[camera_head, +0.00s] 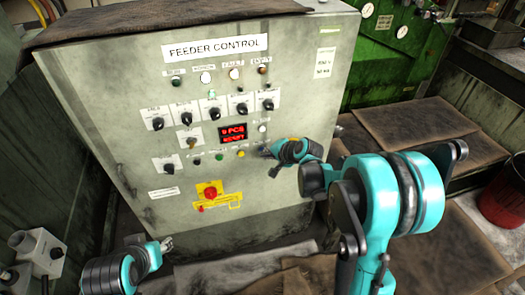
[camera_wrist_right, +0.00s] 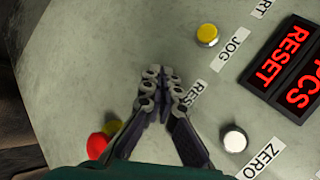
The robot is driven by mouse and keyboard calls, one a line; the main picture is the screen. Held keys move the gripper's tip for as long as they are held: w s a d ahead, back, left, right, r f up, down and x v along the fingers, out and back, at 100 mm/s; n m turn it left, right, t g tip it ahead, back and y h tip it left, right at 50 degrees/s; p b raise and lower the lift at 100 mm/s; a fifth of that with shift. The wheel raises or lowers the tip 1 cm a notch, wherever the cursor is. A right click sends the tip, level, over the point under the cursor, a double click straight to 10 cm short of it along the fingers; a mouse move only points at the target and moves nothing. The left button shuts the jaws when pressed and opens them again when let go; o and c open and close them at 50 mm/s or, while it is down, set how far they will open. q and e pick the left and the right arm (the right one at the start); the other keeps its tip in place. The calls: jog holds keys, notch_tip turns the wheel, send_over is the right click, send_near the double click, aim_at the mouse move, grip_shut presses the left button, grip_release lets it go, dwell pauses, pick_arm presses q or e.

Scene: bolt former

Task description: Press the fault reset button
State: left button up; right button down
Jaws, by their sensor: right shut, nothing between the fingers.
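The grey feeder control panel (camera_head: 120,110) faces me. A label beginning "RES" (camera_wrist_right: 197,94) is partly covered by my right gripper in the wrist view. The button beside it is hidden behind the fingers. My right gripper (camera_head: 266,152) is at the right end of the lower button row. In the wrist view (camera_wrist_right: 161,74) its fingers are shut and empty, in front of the panel; I cannot tell whether they touch it. The yellow JOG button (camera_wrist_right: 207,35) and white ZERO button (camera_wrist_right: 235,139) are beside it. My left gripper (camera_head: 166,243) is low in front of the cabinet, its opening unclear.
A red display (camera_head: 233,133) reads PCS and RESET. Rotary switches (camera_head: 211,113) and lamps (camera_head: 205,78) are above. A red emergency stop (camera_head: 210,193) sits below on yellow. A red and yellow part (camera_wrist_right: 100,143) shows at lower left in the wrist view.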

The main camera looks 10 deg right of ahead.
jog(key=shift+w, duration=0.25)
dwell(0.5)
jog(key=shift+s, duration=0.85)
jog(key=s, duration=0.5)
jog(key=shift+d, duration=0.1)
dwell(0.6)
